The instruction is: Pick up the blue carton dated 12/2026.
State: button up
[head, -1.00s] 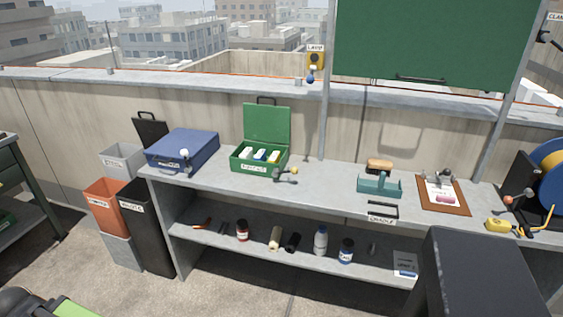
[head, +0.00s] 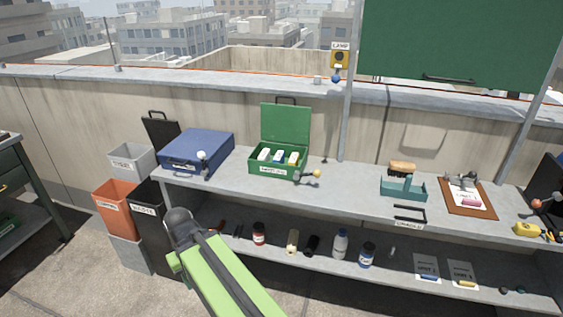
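The green case (head: 278,172) stands open on the bench top with its lid up. Several small cartons stand inside it, with white, blue and yellow parts. A blue-marked carton (head: 277,157) is near the middle of the case. Its date is too small to read, so I cannot tell whether it says 12/2026. My green arm link reaches up from the bottom of the view, in front of the lower shelf and left of the case's line. My gripper's fingers do not show.
A closed blue case (head: 197,150) is left of the green case. A teal tray (head: 403,188) and a clipboard (head: 466,199) are farther right. Bins, including an orange one (head: 117,212), stand left of the bench.

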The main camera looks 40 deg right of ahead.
aim_at(279, 157)
jog(key=z, duration=0.05)
jog(key=i, duration=1)
jog(key=u, duration=0.05)
